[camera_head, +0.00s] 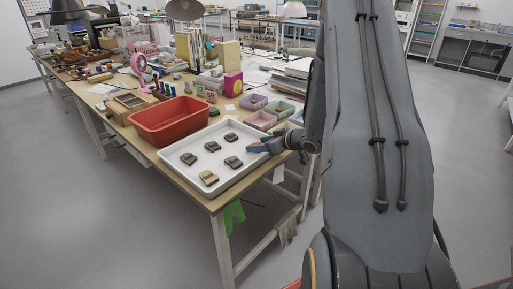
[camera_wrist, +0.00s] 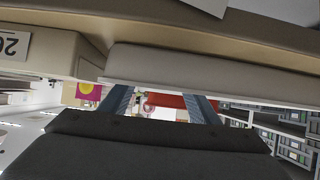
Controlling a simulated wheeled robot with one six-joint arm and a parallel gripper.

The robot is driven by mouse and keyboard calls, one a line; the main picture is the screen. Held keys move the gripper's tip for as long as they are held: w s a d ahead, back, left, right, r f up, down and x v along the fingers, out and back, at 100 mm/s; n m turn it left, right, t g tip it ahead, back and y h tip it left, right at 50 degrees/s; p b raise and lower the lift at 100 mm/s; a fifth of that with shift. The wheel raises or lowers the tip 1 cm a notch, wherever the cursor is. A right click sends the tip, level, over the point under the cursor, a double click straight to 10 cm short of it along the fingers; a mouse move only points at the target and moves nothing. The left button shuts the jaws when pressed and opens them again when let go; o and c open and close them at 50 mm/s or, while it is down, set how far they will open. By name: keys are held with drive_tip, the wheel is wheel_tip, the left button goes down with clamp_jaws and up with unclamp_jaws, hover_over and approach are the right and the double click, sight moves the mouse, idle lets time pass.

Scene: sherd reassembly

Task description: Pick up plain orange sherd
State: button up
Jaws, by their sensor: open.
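I cannot single out a plain orange sherd for sure. Several sherds lie apart on the white tray (camera_head: 222,184) in the head view. Most look dark grey-brown, and one tan-yellow sherd (camera_head: 208,178) lies near the tray's front corner. A small orange-brown piece (camera_head: 280,110) seems to sit in a bin behind my gripper, too small to make out. My gripper (camera_head: 251,148) is over the tray's right edge, pointing left, open and empty. Its two fingers (camera_wrist: 162,104) show apart in the wrist view, with no sherd between them.
A red tub (camera_head: 170,120) stands behind the tray; red also shows between the fingers in the wrist view (camera_wrist: 180,101). Small pink, lilac and green bins (camera_head: 262,120) stand close behind my gripper. A pink box (camera_head: 232,85) and books stand farther back. Pale surfaces fill the wrist view's top.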

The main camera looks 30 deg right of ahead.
drive_tip(key=shift+c, duration=0.5)
drive_tip(key=c, duration=1)
drive_tip(key=shift+r, duration=0.1)
